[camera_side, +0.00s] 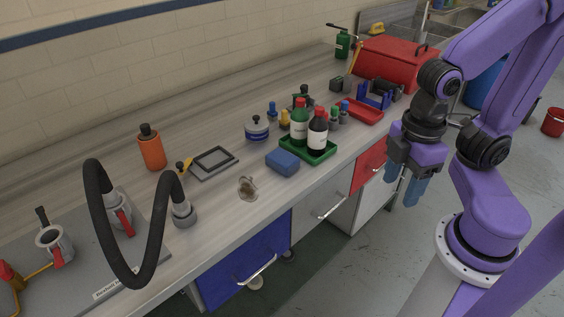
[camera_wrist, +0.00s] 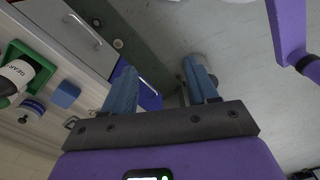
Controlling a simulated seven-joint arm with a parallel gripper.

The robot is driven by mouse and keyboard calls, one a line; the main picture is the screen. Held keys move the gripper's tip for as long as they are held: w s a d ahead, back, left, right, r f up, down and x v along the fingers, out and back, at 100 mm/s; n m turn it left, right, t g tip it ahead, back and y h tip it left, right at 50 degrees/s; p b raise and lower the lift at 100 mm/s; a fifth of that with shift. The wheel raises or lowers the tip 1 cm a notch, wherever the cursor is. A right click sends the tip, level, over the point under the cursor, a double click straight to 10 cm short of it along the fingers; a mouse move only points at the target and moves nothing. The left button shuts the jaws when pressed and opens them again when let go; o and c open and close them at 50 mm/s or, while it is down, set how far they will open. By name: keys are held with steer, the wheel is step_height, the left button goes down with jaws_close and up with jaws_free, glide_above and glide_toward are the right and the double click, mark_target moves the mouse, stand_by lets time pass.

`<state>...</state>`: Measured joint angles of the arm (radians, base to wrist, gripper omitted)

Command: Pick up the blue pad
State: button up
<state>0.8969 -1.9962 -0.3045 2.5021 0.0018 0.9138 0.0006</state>
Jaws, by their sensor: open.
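The blue pad (camera_side: 283,161) is a small block lying on the wooden counter near its front edge, beside a green tray. It also shows in the wrist view (camera_wrist: 64,94) at the left, near the green tray. My gripper (camera_side: 405,187) hangs beyond the counter's front edge, to the right of the pad and well apart from it. Its two blue fingers are apart and empty; in the wrist view (camera_wrist: 160,85) they point over the floor and the cabinet fronts.
The green tray (camera_side: 322,157) holds a green bottle (camera_side: 299,122) and a dark bottle (camera_side: 317,133), both red-capped, just right of the pad. A blue-and-white tin (camera_side: 257,128) stands behind it. A metal fitting (camera_side: 247,188) lies to the left. A black hose (camera_side: 135,262) arches further left.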

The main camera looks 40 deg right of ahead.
steer(key=shift+o, duration=0.2)
steer(key=o, duration=0.7)
steer(key=shift+o, duration=0.2)
steer(key=n, duration=0.6)
glide_above(283, 157)
steer(key=f, duration=0.9)
steer(key=shift+a+f, duration=0.2)
steer(key=shift+f, duration=0.1)
steer(key=shift+w+d+f, duration=0.1)
steer(key=shift+f, duration=1.45)
steer(key=shift+d+f, duration=0.1)
steer(key=shift+f, duration=1.45)
